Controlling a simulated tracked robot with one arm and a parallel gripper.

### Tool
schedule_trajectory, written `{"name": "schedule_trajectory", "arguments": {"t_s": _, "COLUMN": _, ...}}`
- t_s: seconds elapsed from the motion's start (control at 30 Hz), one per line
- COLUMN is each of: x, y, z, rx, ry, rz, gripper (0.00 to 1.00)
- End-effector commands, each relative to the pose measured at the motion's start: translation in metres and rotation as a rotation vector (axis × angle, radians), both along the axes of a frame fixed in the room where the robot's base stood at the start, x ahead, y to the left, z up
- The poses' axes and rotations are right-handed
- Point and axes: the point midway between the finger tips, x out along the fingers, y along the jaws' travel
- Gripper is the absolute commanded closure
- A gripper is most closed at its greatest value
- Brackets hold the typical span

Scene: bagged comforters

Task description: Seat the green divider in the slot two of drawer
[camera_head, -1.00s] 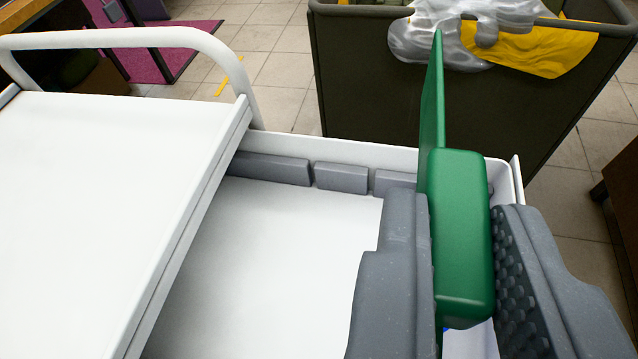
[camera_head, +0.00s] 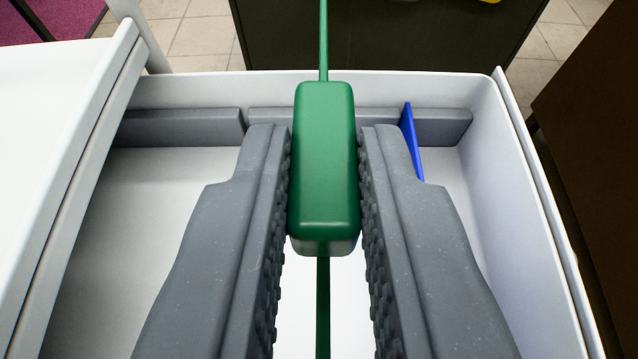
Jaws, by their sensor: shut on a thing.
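The green divider (camera_head: 324,150) has a thick block-shaped grip and a thin upright plate seen nearly edge-on. My gripper (camera_head: 323,185) is shut on the block, one grey finger on each side. The divider is over the open white drawer (camera_head: 510,190), in front of its far wall. Grey blocks (camera_head: 180,127) line that wall, with a narrow gap between two of them to the left of the divider. The block and fingers hide part of the row. I cannot tell whether the plate's lower edge is in a slot.
A thin blue divider (camera_head: 410,142) stands in the drawer, just right of my right finger and partly hidden by it. A white cabinet top (camera_head: 45,140) borders the drawer on the left. A dark bin (camera_head: 400,40) stands beyond the far wall.

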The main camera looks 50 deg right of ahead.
Motion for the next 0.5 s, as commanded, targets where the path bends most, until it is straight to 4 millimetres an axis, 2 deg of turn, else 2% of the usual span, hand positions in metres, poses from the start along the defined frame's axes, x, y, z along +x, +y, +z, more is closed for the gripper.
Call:
{"name": "schedule_trajectory", "arguments": {"t_s": 0.3, "x": -0.001, "y": 0.001, "z": 0.002, "rx": -0.003, "ry": 0.007, "rz": 0.0, "gripper": 1.0}}
{"name": "schedule_trajectory", "arguments": {"t_s": 0.5, "x": -0.001, "y": 0.001, "z": -0.015, "rx": -0.003, "ry": 0.006, "rz": 0.0, "gripper": 1.0}}
